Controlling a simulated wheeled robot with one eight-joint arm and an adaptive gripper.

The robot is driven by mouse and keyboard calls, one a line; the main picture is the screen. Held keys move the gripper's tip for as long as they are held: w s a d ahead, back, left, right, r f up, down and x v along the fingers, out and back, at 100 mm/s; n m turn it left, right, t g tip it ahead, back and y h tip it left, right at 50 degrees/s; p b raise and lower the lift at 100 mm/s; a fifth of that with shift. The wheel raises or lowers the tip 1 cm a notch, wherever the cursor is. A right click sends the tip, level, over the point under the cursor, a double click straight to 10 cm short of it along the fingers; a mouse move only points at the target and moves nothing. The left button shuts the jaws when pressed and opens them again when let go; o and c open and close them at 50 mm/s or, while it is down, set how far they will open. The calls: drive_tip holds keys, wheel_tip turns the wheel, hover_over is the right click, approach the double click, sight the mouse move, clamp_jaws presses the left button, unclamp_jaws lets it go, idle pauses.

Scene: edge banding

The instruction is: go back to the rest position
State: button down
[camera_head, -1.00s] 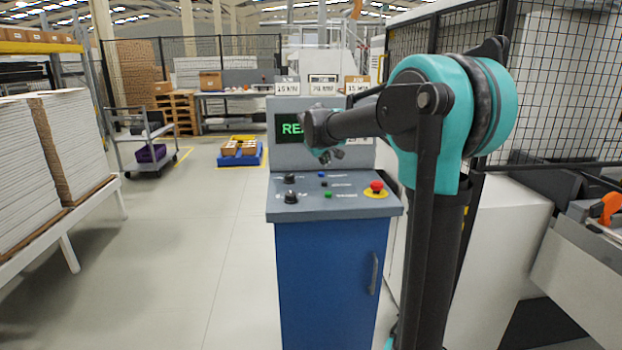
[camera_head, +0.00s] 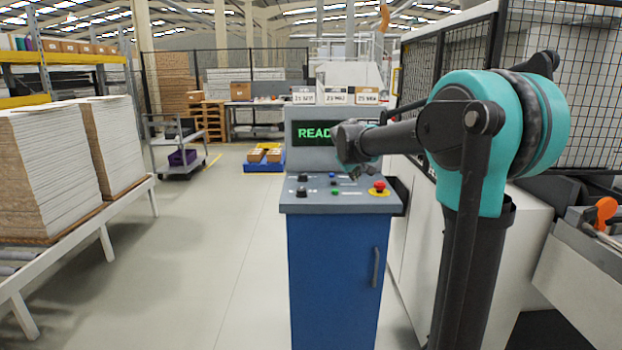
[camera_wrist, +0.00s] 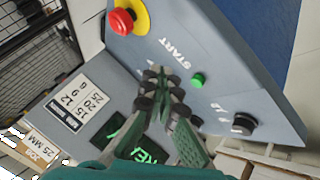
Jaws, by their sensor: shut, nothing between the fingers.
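My gripper (camera_wrist: 162,75) is shut and empty in the wrist view, in front of the grey control panel. In the head view my gripper (camera_head: 354,174) shows small above the panel top, partly hidden by my own arm. The blue console (camera_head: 335,280) stands upright, with a lit green screen (camera_head: 314,133) partly covered by my arm. On its panel are a red stop button (camera_head: 379,186), a green button (camera_head: 336,192) and black knobs (camera_head: 302,192). The wrist view also shows the red button (camera_wrist: 121,21) and the green button (camera_wrist: 198,79). I cannot tell whether the fingers touch the panel.
Stacks of white boards (camera_head: 52,165) lie on a rack at the left. A grey cart (camera_head: 178,150) and a blue pallet with boxes (camera_head: 264,164) stand further back. A mesh fence (camera_head: 560,75) and white machine are at the right. The floor between is open.

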drive_tip(key=s+d+f+m+g+y, duration=0.1)
drive_tip(key=s+f, duration=0.8)
drive_tip(key=s, duration=0.4)
drive_tip(key=s+d+f+m+g+y, duration=0.1)
drive_tip(key=s+f+m+g, duration=0.1)
drive_tip(key=s+f, duration=0.7)
drive_tip(key=s+d+f+m+g+y, duration=0.1)
drive_tip(key=s+d+f+m, duration=0.1)
drive_tip(key=s+f, duration=0.7)
drive_tip(key=s, duration=0.8)
drive_tip(key=shift+s, duration=0.3)
